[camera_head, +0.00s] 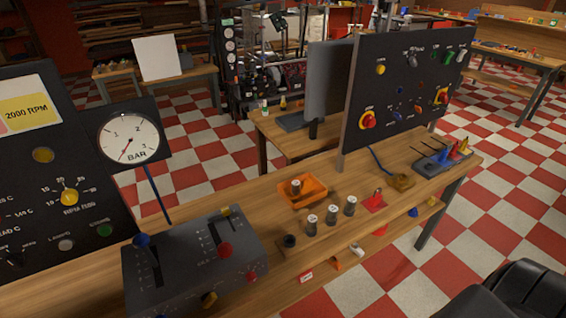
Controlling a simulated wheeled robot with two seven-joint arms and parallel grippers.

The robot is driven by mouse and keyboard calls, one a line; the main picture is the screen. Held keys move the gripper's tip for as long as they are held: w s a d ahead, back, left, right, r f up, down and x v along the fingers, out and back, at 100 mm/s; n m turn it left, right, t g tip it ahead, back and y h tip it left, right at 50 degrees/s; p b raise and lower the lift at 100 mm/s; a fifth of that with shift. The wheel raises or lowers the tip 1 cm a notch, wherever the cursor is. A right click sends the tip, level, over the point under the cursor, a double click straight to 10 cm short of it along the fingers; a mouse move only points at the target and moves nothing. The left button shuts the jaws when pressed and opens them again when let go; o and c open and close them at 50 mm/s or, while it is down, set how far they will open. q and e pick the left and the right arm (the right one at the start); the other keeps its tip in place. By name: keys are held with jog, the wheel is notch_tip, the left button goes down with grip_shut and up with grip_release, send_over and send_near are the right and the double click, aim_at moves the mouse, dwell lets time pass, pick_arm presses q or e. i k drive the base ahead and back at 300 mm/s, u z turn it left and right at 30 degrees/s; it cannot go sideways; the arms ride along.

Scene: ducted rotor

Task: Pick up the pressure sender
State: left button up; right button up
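Nothing in view is labelled as the pressure sender, and I cannot tell for sure which part it is. Small dark cylinders with pale metal tops stand on the wooden bench (200,212). One cylinder (296,187) stands in an orange tray (316,190). Three more, a left one (311,226), a middle one (332,214) and a right one (350,206), stand in a row in front of the tray. Neither gripper is in view.
A lever console (190,265) and a BAR gauge (130,138) stand at the left. An upright black switch panel (400,90) rises behind the bench's right part. A grey holder with tools (437,163) is at the right end. Bare wood lies left of the orange tray.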

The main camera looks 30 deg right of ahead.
aim_at(312, 221)
jog(key=z, duration=1.15)
